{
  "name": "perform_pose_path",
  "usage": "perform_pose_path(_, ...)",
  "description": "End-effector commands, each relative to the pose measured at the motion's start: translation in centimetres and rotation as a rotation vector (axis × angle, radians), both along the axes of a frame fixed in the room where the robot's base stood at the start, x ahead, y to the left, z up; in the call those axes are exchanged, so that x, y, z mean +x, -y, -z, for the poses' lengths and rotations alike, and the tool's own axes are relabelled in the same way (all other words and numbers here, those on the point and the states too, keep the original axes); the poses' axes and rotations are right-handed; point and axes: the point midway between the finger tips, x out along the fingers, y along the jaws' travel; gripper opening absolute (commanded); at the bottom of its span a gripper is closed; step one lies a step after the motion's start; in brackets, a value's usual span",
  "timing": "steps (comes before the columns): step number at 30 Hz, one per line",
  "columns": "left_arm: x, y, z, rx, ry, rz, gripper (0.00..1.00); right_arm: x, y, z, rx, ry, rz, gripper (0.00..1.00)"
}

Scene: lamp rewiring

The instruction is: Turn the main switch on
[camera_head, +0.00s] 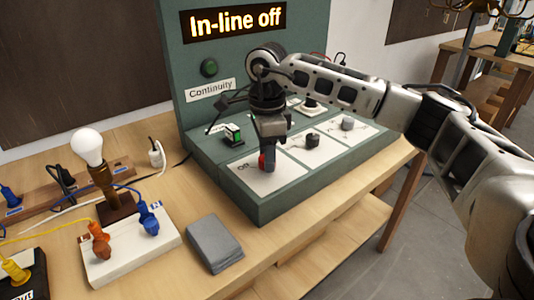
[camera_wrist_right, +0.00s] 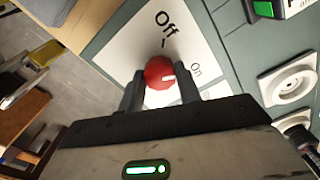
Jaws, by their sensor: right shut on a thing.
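The main switch is a red round knob (camera_wrist_right: 160,72) on a white plate (camera_wrist_right: 125,45) marked "Off" and "On". The knob also shows in the head view (camera_head: 262,161), partly covered by my gripper. My right gripper (camera_wrist_right: 160,88) points down at the plate, with one finger on each side of the knob, shut on it. It shows in the head view too (camera_head: 268,160). A short white mark on the knob points right in the wrist view, roughly to the "On" side, away from "Off". My left gripper is not in view.
The green test panel (camera_head: 300,195) carries a lit "In-line off" display (camera_head: 235,20), a green-lit rocker (camera_head: 232,134) and further knobs (camera_head: 312,140). To the left are a lamp with a bulb (camera_head: 88,147), plugs and cables. A grey box (camera_head: 214,243) lies in front.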

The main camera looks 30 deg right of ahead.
Motion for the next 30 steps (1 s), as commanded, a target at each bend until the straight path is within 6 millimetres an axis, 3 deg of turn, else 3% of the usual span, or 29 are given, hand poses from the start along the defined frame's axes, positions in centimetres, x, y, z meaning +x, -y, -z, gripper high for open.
perform_pose_path(12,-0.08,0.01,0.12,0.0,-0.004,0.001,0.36,0.09,0.09,-0.21,-0.001,0.005,0.28,0.11)
perform_pose_path(30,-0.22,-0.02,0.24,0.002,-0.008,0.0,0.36,0.12,0.11,-0.26,-0.001,0.006,0.366,0.11)
